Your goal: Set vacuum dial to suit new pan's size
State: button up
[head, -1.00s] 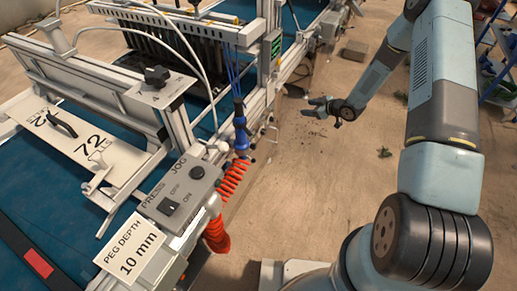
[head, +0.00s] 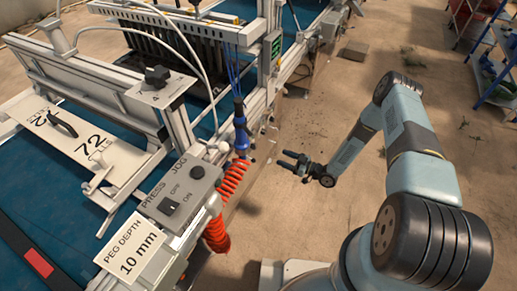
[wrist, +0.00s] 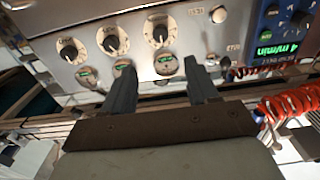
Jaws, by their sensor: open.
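My gripper (head: 284,160) is open and empty, out to the right of the machine in the head view. In the wrist view its two fingers (wrist: 160,72) point toward a grey control panel. The panel has three black dials on round white scales: a left dial (wrist: 71,51), a middle dial (wrist: 113,43) and a right dial (wrist: 160,31). Small green readouts sit below them. The panel appears upside down, and its lettering is too small to tell which is the vacuum dial. No finger visibly grips a dial.
A blue box (wrist: 285,25) reading 4 m/min sits right of the dials in the wrist view. A red coiled hose (head: 231,180) hangs near the press and jog switch box (head: 185,190). Blue shelving (head: 490,65) stands far right. Open floor lies around my arm.

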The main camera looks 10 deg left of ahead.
aim_at(254, 146)
jog(key=x, duration=1.3)
jog(key=shift+w+a, duration=0.15)
jog(key=shift+a, duration=0.15)
